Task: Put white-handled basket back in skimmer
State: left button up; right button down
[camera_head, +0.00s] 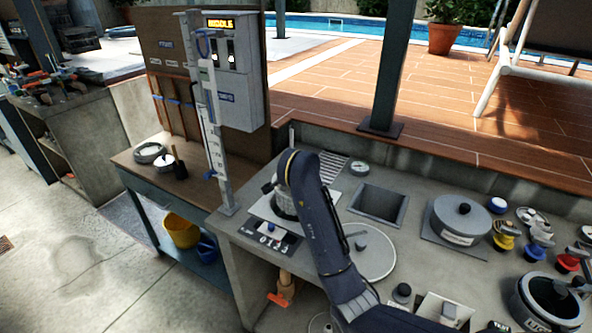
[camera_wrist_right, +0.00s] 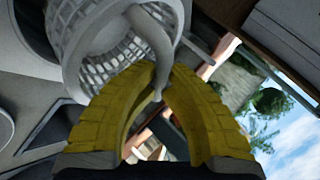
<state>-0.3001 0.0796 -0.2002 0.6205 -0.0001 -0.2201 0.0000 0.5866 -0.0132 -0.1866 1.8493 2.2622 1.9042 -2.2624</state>
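A pale grey-white basket (camera_wrist_right: 98,62) with a lattice wall fills the upper left of the right wrist view. Its curved white handle (camera_wrist_right: 161,42) comes down to the yellow fingers of my right gripper (camera_wrist_right: 154,70). The fingers meet around the handle, and the basket hangs tilted in that view. My left gripper is in neither view. I cannot tell which opening is the skimmer.
The counter holds a square recess (camera_head: 378,207), a flat round lid (camera_head: 368,254), a lidded grey pot (camera_head: 460,218) and another pot (camera_head: 548,303) at the right. Coloured valves stand beside them. A tall post with a control box (camera_head: 235,75) rises at the counter's left end.

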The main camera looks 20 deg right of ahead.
jog(key=shift+f, duration=3.85)
jog(key=shift+d+f, duration=0.1)
jog(key=shift+f, duration=2.7)
